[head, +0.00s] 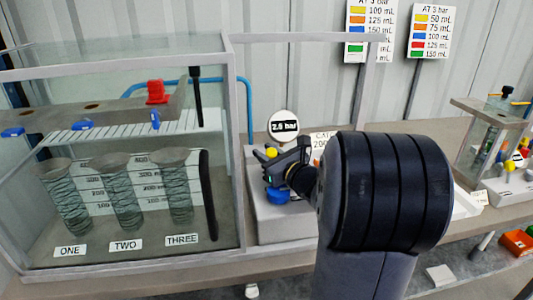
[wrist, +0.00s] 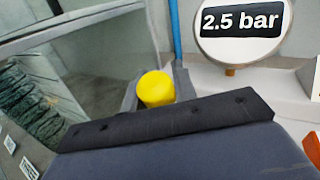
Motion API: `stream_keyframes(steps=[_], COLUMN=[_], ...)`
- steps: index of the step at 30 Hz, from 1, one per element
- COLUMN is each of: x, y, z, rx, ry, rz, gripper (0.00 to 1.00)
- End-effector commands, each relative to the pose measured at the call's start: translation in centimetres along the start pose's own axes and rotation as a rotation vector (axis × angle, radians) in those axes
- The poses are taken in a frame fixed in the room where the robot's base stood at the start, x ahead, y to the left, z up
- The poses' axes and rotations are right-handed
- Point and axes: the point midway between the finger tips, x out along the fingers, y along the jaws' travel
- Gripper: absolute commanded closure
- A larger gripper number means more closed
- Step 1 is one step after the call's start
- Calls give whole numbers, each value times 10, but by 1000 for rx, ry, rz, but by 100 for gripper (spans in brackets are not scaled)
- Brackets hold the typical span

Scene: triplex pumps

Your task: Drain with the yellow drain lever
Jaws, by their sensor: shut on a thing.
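The yellow drain lever (head: 271,152) shows its round yellow knob at the tips of my gripper (head: 274,160), just left of my wrist in the head view. In the wrist view the yellow knob (wrist: 155,89) stands between the two grey fingers of my gripper (wrist: 158,92), which are shut on it. The lever's lower part and its mount are hidden by my gripper. A round white gauge (head: 284,125) stands behind the gripper; in the wrist view the gauge (wrist: 240,24) reads 2.5 bar.
A glass tank (head: 120,80) on the left holds several ribbed vessels labelled ONE, TWO and THREE. A blue knob (head: 277,195) sits just below my gripper. A red valve (head: 156,92) is on the tank. Two colour charts (head: 430,32) hang on the wall.

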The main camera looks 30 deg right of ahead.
Motion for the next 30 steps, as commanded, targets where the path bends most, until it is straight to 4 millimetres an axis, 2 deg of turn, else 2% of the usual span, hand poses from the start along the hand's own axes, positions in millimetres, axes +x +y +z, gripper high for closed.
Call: stream_keyframes(steps=[1, 7, 20, 30], x=[0, 0, 1, 10], y=[0, 0, 0, -5], z=[0, 0, 2, 8], rx=[0, 0, 8, 68], ry=[0, 0, 16, 137], rz=[0, 0, 3, 17], gripper=[83, 100, 100, 100])
